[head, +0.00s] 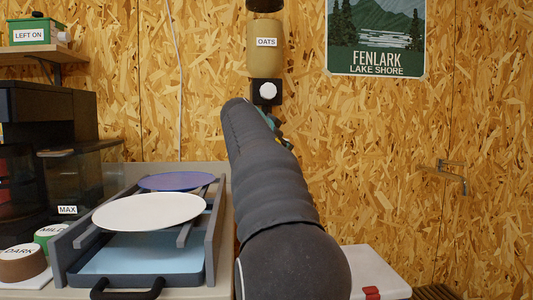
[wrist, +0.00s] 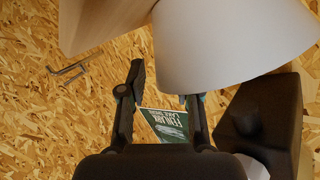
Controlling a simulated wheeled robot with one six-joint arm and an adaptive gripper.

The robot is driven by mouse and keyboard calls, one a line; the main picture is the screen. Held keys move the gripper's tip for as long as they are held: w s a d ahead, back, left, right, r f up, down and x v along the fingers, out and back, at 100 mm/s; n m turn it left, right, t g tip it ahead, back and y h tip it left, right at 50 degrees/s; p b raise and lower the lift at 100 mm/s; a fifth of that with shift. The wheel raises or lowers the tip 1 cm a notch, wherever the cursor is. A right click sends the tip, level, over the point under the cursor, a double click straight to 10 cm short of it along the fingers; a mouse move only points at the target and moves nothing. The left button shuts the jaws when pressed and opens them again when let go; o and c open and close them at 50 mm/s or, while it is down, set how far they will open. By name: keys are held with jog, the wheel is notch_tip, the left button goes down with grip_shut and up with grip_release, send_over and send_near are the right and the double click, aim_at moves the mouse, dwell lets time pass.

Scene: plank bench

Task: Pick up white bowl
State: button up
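In the wrist view, a large smooth white shape (wrist: 235,45) with a curved lower edge fills the upper right. It may be the white bowl, but it is cut off by the frame and I cannot be sure. In the head view my arm hides most of my gripper, and no white bowl shows.
An oats dispenser (head: 265,60) with a black base hangs on the wall beyond my arm. A poster (head: 376,38) is to its right. At left, a rack (head: 214,235) holds a white plate (head: 148,212) and a blue plate (head: 176,181). A white box (head: 375,272) stands lower right.

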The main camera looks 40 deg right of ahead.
grip_shut()
jog(key=shift+r, duration=0.15)
